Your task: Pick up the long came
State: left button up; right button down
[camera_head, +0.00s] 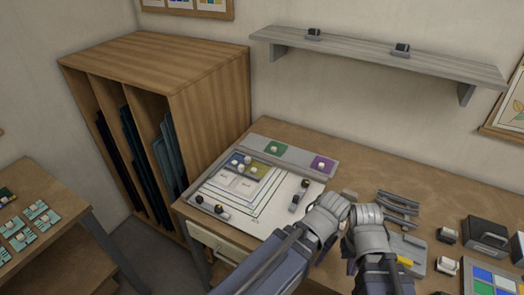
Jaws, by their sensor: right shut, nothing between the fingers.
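Several dark grey strips (398,199), which look like cames, lie on the workbench just behind and to the right of my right gripper. I cannot tell which of them is the long came. My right gripper (365,210) is over the middle of the bench, shut and empty. My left gripper (336,205) is close beside it on the left, over the right edge of the pattern sheet (262,218). Its fingers are too small and turned away to tell whether they are open. The two hands hide part of the bench in front of them.
The pattern sheet holds coloured glass pieces and small dark blocks. A grey strip with green and purple squares (322,163) lies behind it. Dark boxes (485,235) and a colour tray (490,280) stand at right. A wall shelf (375,52) hangs above; a wooden rack (165,75) stands left.

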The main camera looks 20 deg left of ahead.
aim_at(240, 170)
jog(key=i+j, duration=0.1)
jog(key=j, duration=0.65)
jog(key=i+j, duration=0.1)
jog(key=j, duration=0.6)
jog(key=i+j+z, duration=0.1)
jog(key=j, duration=0.65)
jog(key=i+j, duration=0.1)
jog(key=j, duration=0.6)
